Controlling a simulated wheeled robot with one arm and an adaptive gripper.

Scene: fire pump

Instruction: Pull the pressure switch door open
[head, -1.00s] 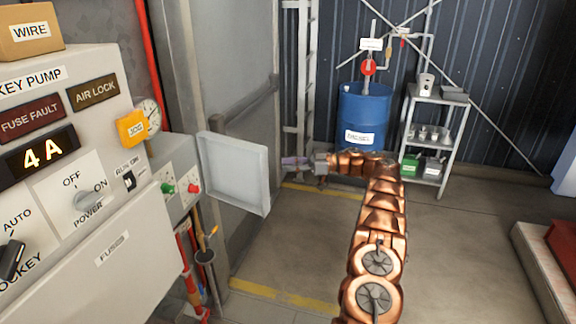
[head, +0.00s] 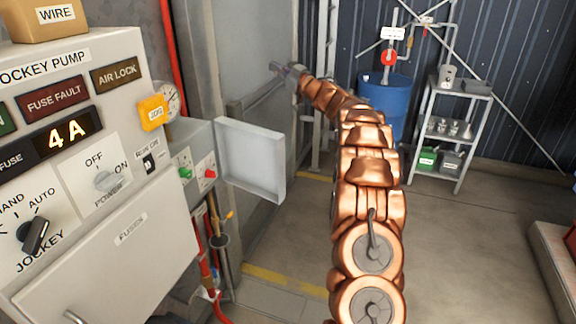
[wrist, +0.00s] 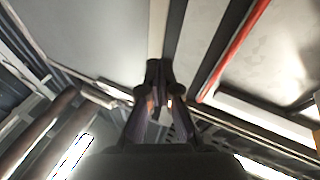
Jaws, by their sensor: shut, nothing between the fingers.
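A light grey box door (head: 250,160) stands swung out from the small grey box (head: 190,150) beside the jockey pump panel. It appears to be the pressure switch door, though I read no such label on it. Its shallow inner side shows. The box face has green and red buttons. My gripper (head: 280,69) is raised above and beyond the door, well apart from it, near the grey wall panel. In the wrist view my gripper (wrist: 158,66) points at overhead structure, with its fingers together and empty. The door is not recognisable there.
The jockey pump panel (head: 85,180) fills the left, with a yellow tag (head: 152,112) on its edge. A blue barrel (head: 384,100) and a metal shelf (head: 450,130) stand at the back.

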